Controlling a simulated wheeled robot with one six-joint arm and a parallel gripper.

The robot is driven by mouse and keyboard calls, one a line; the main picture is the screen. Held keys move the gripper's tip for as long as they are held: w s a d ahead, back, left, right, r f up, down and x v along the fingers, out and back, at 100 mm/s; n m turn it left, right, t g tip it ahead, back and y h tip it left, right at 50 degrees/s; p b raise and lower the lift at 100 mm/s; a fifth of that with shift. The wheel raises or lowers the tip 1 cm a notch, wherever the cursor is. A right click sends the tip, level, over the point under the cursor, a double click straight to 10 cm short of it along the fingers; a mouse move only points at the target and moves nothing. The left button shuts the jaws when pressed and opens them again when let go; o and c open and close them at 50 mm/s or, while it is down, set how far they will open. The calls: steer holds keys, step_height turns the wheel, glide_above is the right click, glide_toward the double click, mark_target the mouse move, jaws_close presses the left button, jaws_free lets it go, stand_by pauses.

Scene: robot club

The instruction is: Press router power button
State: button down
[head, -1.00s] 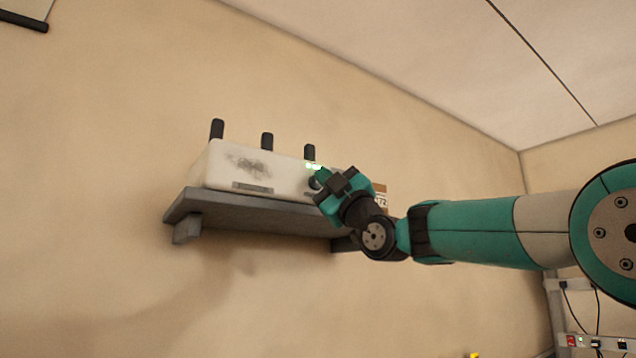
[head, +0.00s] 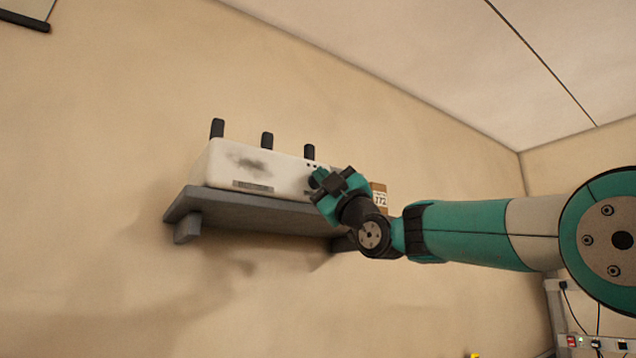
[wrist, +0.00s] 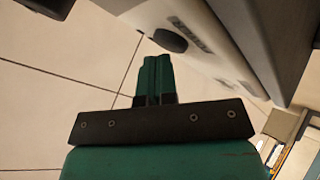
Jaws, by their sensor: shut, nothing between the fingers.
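The white router (head: 235,166) stands on a grey wall shelf, with three black antennas and a dark smudge on its front. Its small indicator lights (head: 313,166) are dark. In the wrist view the router (wrist: 212,45) fills the upper right. Its dark round power button (wrist: 171,40) shows with lettering beside it. My gripper (head: 321,178) is at the right end of the router's front, partly covering the button area. The wrist view shows my gripper (wrist: 157,62) shut and empty, its fingertips close to the button; I cannot tell whether they touch.
The grey shelf (head: 250,207) juts from the beige wall below the router. A brown box with a label (head: 380,196) sits to the right, behind my gripper. A power strip (head: 596,343) is at the lower right. The wall area left of the shelf is clear.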

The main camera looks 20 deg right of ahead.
steer(key=shift+s+d+b, duration=0.1)
steer(key=shift+s+b, duration=0.25)
steer(key=shift+b, duration=0.1)
steer(key=s+d+b, duration=0.2)
steer(key=s+b, duration=0.2)
steer(key=s, duration=0.1)
steer(key=shift+s+b, duration=0.35)
steer(key=shift+b, duration=0.05)
